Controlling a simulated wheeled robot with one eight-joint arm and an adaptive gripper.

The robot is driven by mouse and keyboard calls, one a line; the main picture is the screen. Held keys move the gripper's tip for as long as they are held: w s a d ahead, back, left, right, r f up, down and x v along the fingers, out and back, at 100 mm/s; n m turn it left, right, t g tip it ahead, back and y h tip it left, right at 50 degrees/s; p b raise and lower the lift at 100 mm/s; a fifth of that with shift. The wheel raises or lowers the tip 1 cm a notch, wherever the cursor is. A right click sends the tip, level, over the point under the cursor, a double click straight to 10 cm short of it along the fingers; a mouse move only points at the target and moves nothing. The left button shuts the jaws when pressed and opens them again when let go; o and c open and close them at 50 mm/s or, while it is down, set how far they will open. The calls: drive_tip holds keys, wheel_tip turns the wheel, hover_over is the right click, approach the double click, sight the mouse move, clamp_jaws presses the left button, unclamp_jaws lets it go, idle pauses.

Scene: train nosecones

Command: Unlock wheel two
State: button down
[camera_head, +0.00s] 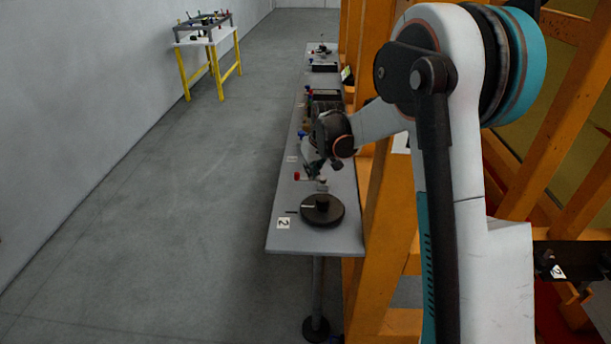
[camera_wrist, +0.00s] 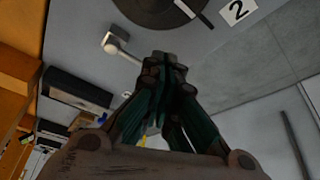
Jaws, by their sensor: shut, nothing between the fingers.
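Wheel two is a flat black disc (camera_head: 322,213) with a raised hub, lying on the near end of the grey bench. The label "2" (camera_head: 283,223) sits to its left. In the wrist view the wheel (camera_wrist: 150,12) is at the top edge, partly cut off, with the label (camera_wrist: 238,11) to its right. A slim bar, part pale and part dark (camera_wrist: 190,12), lies across the wheel's rim. My gripper (camera_wrist: 165,58) has its fingers together and empty, apart from the wheel. In the head view my gripper (camera_head: 316,170) is beyond the wheel; its fingertips are small there.
A pale round-ended knob on a stem (camera_wrist: 112,42) is left of my fingertips in the wrist view. A red knob (camera_head: 297,176) stands on the bench (camera_head: 278,240). Dark boxes (camera_head: 325,67) line the bench's far part.

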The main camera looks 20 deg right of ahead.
drive_tip(key=b+x, duration=0.2)
drive_tip(key=x, duration=0.7)
drive_tip(key=shift+f, duration=0.3)
drive_tip(key=w, duration=0.3)
drive_tip(key=shift+w+a, duration=0.1)
drive_tip(key=shift+a, duration=0.15)
drive_tip(key=shift+w+b, duration=0.3)
drive_tip(key=shift+w, duration=0.15)
drive_tip(key=shift+a, duration=0.1)
drive_tip(key=shift+w+m, duration=0.2)
drive_tip(key=shift+m, duration=0.2)
